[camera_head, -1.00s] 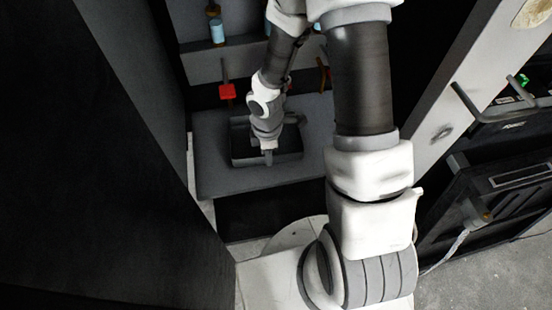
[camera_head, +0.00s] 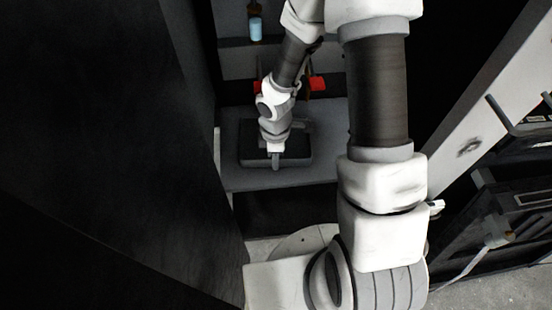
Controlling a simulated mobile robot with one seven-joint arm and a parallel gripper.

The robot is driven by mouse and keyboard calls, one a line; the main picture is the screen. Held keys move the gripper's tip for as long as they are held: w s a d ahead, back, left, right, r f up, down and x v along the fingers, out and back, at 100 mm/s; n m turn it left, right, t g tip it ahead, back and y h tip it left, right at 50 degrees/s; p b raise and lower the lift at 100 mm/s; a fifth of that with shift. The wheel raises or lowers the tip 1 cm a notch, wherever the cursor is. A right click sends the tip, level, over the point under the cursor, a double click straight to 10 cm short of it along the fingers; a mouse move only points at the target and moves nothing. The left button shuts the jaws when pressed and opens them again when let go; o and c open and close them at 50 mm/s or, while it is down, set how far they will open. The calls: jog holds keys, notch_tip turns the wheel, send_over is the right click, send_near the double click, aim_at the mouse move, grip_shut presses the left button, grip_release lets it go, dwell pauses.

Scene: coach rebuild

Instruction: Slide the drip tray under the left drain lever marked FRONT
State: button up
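The drip tray (camera_head: 300,157) is a dark, shallow, open box on a grey shelf. My gripper (camera_head: 275,160) points down at the tray's near wall, over its middle. It looks to touch that wall, but its fingers are too small to tell whether they are open or shut on it. A red lever (camera_head: 258,87) on the left hangs above the tray's far side, mostly hidden behind my wrist. A second red lever (camera_head: 317,83) hangs further right. No lettering can be read on either.
The grey shelf (camera_head: 325,160) has bare room to the right of the tray and a narrow strip on its left. A blue bottle (camera_head: 255,28) stands on a ledge above. A dark wall rises close on the left; a pale post (camera_head: 470,130) stands on the right.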

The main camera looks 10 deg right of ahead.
jog(key=o, duration=0.4)
jog(key=shift+w, duration=0.1)
jog(key=shift+c, duration=0.2)
